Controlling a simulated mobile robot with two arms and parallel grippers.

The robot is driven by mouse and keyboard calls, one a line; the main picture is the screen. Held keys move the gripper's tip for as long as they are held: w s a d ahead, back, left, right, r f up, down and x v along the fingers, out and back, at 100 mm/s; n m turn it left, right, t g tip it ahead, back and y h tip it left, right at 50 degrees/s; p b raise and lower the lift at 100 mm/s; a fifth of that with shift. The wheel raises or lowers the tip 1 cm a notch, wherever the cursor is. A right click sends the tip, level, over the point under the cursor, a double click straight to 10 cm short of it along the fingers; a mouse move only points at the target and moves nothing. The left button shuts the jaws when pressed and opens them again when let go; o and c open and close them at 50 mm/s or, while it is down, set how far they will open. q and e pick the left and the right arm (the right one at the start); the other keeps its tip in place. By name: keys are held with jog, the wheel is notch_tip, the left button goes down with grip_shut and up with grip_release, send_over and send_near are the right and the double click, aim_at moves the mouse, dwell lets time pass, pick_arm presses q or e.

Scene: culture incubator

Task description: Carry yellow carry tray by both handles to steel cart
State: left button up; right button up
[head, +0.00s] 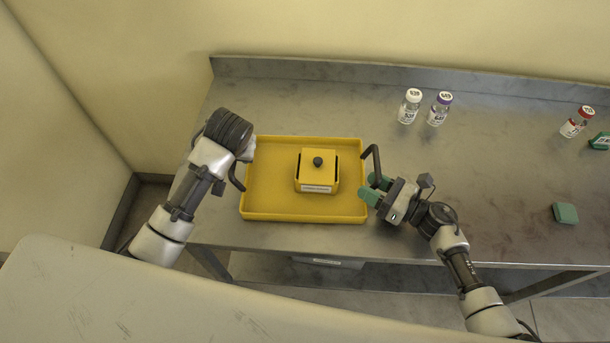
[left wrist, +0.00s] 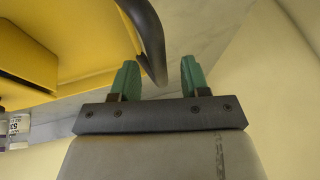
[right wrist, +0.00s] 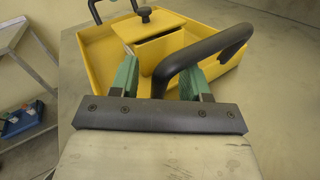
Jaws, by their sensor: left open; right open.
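The yellow carry tray (head: 275,212) lies on the steel table, with a lidded yellow box (head: 318,172) with a black knob standing in it. Its black left handle (head: 236,178) shows in part beside my left arm. Its black right handle (head: 374,165) stands at the right side. My right gripper (head: 372,190) is open at the right handle; in the right wrist view the handle (right wrist: 215,43) comes down between the green fingers (right wrist: 160,80). My left gripper is hidden under its arm in the head view. In the left wrist view it (left wrist: 158,80) is open, with the handle (left wrist: 148,35) end between its fingertips.
A raised steel edge runs along the back wall. The cart cannot be made out for certain.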

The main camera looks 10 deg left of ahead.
pick_arm(q)
jog(key=shift+x, duration=0.9)
pick_arm(e)
jog(key=shift+x, duration=0.85)
pick_arm(q)
grip_shut()
pick_arm(e)
grip_shut()
pick_arm(q)
jog(key=shift+r, duration=0.1)
pick_arm(e)
jog(key=shift+r, duration=0.1)
